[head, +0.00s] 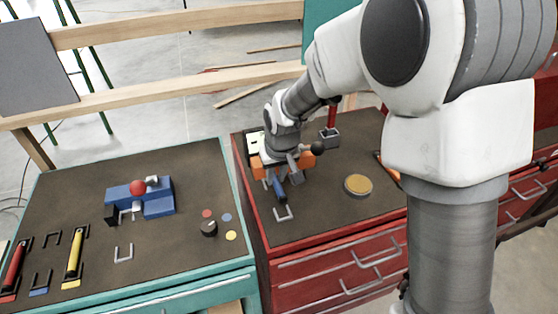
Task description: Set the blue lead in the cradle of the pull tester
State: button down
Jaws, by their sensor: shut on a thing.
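My gripper (285,180) points down over the left part of the red cabinet's dark top. It is shut on the blue lead (279,190), a short dark-blue bar seen low between and beside the fingers. A small grey U-shaped bracket (284,214) stands just in front of the blue lead; I cannot tell whether they touch. An orange device with a black ball knob (317,148) is right behind the gripper and partly hidden by it. A blue device with a red ball knob (138,188) stands on the left bench. I cannot tell which device is the pull tester.
The teal bench (75,190) on the left holds a red lead (15,266), a yellow lead (75,252), an empty bracket with a blue base (39,291) and coloured discs.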

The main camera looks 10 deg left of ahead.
jog(key=shift+w, duration=0.55)
jog(key=shift+s, duration=0.1)
jog(key=shift+f+b, duration=0.2)
jog(key=shift+b, duration=0.1)
jog(key=shift+f+b, duration=2)
jog(key=shift+f, duration=0.6)
jog(key=shift+f+b, duration=0.7)
jog(key=shift+b, duration=0.05)
jog(key=c, duration=0.7)
grip_release()
